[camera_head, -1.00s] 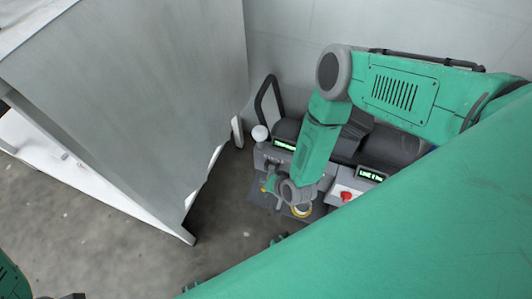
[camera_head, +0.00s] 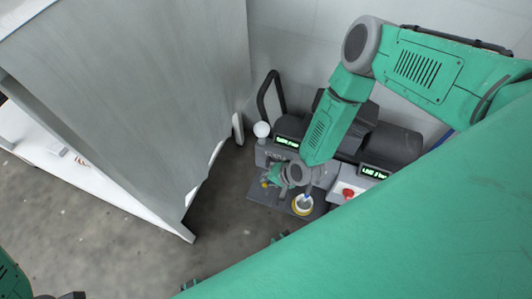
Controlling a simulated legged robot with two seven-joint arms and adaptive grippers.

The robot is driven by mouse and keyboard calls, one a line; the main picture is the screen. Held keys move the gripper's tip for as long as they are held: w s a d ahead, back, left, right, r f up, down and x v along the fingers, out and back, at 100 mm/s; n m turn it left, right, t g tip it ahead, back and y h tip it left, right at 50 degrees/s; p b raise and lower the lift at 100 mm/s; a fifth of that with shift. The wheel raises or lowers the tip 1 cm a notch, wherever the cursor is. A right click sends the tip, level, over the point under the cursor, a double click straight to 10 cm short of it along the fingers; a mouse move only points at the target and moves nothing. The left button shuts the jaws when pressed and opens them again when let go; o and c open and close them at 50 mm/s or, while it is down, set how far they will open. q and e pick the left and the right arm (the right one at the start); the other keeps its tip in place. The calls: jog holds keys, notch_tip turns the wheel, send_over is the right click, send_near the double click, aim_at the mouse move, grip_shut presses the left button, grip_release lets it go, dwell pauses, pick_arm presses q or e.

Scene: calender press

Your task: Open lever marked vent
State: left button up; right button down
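The press's console (camera_head: 268,156) stands against the back wall, partly hidden by my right arm. A white ball knob (camera_head: 261,129) sits at its left end; I cannot tell whether it belongs to a lever. No "vent" marking is readable, so I cannot say which part is the vent lever. My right gripper (camera_head: 269,181) is small in view, low in front of the console's left part, close to a small yellow part (camera_head: 264,184). I cannot tell whether its fingers are open or touching anything.
A red button (camera_head: 348,194) sits on a light box at the console's right. A yellow ring (camera_head: 302,205) is right of my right gripper. Two green-lit displays (camera_head: 287,142) show on the console. A large grey panel (camera_head: 140,95) stands at left, with open floor (camera_head: 220,235) beside it.

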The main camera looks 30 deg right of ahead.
jog(key=c, duration=1.6)
grip_release()
jog(key=shift+s+d+r, duration=0.1)
jog(key=shift+s+r, duration=0.05)
jog(key=shift+s, duration=0.15)
jog(key=shift+w, duration=0.1)
jog(key=v, duration=1.1)
jog(key=shift+s+d+r, duration=0.25)
